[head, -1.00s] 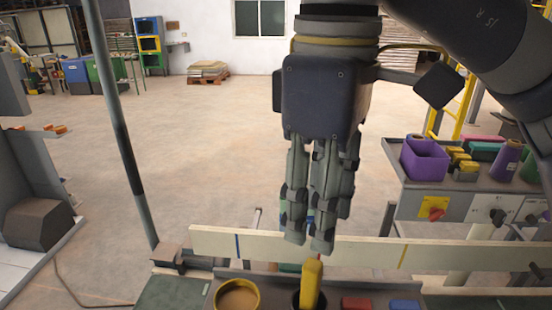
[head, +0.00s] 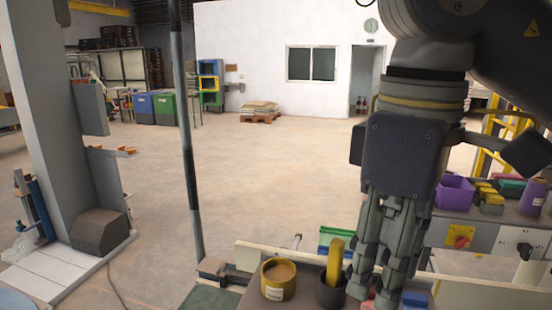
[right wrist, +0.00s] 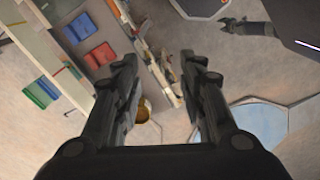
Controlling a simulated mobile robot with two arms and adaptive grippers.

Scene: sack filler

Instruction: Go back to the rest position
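My right gripper (head: 370,290) hangs fingers-down at the right of the head view, in front of the bench. In the right wrist view its two fingers (right wrist: 168,80) stand wide apart with nothing held between them. A dark claw-like shape at the upper right of the right wrist view looks like my left gripper (right wrist: 245,27); it is too small to tell its state. My left gripper does not show in the head view.
A yellow tub (head: 275,291) and a dark pot (head: 330,293) holding a yellow tool (head: 335,262) stand left of the right gripper. A purple bin (head: 455,193) is on the right-hand bench. A grey pole (head: 188,140) stands left.

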